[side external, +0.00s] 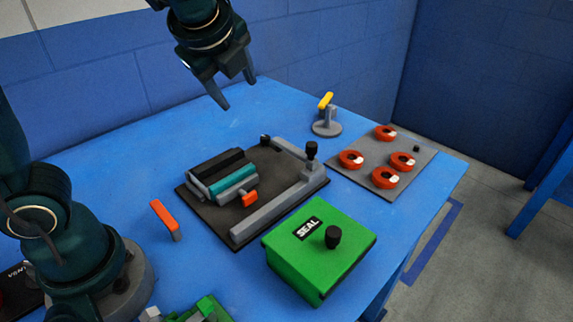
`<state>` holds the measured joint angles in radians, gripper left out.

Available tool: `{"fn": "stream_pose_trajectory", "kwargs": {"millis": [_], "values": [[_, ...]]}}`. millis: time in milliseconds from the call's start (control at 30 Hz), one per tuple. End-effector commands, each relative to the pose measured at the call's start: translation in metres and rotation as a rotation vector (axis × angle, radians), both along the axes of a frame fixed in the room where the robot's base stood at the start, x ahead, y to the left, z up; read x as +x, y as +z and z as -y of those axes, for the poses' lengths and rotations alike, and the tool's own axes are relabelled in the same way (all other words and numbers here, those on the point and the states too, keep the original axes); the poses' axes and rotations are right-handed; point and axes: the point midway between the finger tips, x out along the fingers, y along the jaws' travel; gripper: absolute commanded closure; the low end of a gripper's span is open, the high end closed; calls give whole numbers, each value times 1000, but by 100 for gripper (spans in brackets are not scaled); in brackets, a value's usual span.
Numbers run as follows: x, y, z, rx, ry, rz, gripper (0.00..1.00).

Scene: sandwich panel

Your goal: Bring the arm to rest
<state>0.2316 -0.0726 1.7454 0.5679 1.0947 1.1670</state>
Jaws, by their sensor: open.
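My gripper (235,90) is at the top of the side external view, pointing down. Its two fingers are apart and nothing is between them. It hangs above the back part of the blue table (130,160), clear of everything on it. My arm's lower links stand at the left edge of the view. The upper links between them are out of the picture.
A dark panel (205,215) with grey bars, a teal block (233,183) and an orange tab lies mid-table. A green SEAL box (320,255) is in front. A plate with red rings (385,182) and a yellow-handled post (326,115) are at right. An orange handle (164,217) stands left.

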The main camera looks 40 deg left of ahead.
Motion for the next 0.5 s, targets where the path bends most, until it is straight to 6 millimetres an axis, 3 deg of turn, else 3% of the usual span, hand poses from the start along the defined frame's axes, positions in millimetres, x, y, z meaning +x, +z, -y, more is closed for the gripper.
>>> {"fn": "stream_pose_trajectory", "kwargs": {"millis": [200,500], "values": [[-65,-6,-3,-372,386,160,41],[-125,-46,28,-898,994,281,41]]}}
